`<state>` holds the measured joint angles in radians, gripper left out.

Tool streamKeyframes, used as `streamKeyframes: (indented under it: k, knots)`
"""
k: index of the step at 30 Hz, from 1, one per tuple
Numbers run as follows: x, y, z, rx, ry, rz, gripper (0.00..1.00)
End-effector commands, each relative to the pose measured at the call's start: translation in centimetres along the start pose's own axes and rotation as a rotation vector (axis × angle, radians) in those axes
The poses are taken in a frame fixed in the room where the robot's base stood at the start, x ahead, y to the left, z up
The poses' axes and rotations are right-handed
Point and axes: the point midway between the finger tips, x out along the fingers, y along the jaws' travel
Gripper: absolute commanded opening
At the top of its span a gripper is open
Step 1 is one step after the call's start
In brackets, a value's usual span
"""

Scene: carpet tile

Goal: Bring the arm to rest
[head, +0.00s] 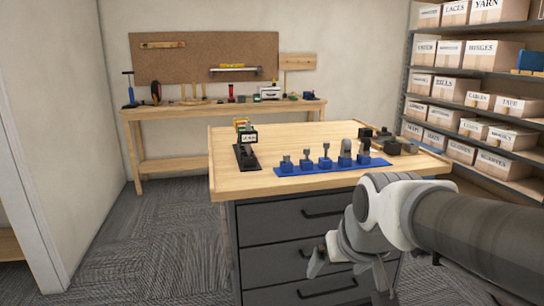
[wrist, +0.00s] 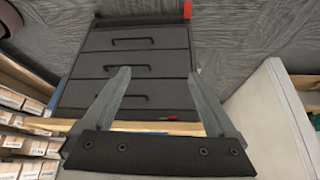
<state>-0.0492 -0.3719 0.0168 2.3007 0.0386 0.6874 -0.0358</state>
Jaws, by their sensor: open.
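My gripper (head: 347,270) hangs low in front of the workbench's dark drawers in the head view, to the right of their middle. My arm reaches in from the right edge. The gripper is open and holds nothing. The workbench (head: 235,180) has a light wooden top, and the gripper is below the level of that top. I cannot tell the exact gap between fingers and drawers.
A blue holder (head: 330,168) with several upright pieces and a black stand (head: 247,162) are on the workbench. Dark parts (head: 388,143) lie at its right. Shelves of boxes (head: 437,86) stand at the right, a second bench (head: 175,113) behind. Carpet is free at the left.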

Motion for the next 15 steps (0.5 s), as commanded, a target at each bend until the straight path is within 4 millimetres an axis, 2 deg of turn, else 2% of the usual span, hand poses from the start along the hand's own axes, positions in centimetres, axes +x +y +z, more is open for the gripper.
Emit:
streamKeyframes:
  k: [1, 3, 12, 13, 15]
  knots:
    - [-1.2, 0.4, 1.4, 0.010, 0.002, 0.008, 0.93]
    - [-2.5, 0.8, 3.3, 0.022, -0.004, 0.018, 0.93]
    - [-5.7, 1.9, 10.5, 0.067, -0.029, 0.052, 0.93]
    - [-6.3, 1.9, 10.6, 0.069, -0.032, 0.053, 0.93]
    - [-8.1, 1.9, 9.1, 0.067, -0.035, 0.052, 0.93]
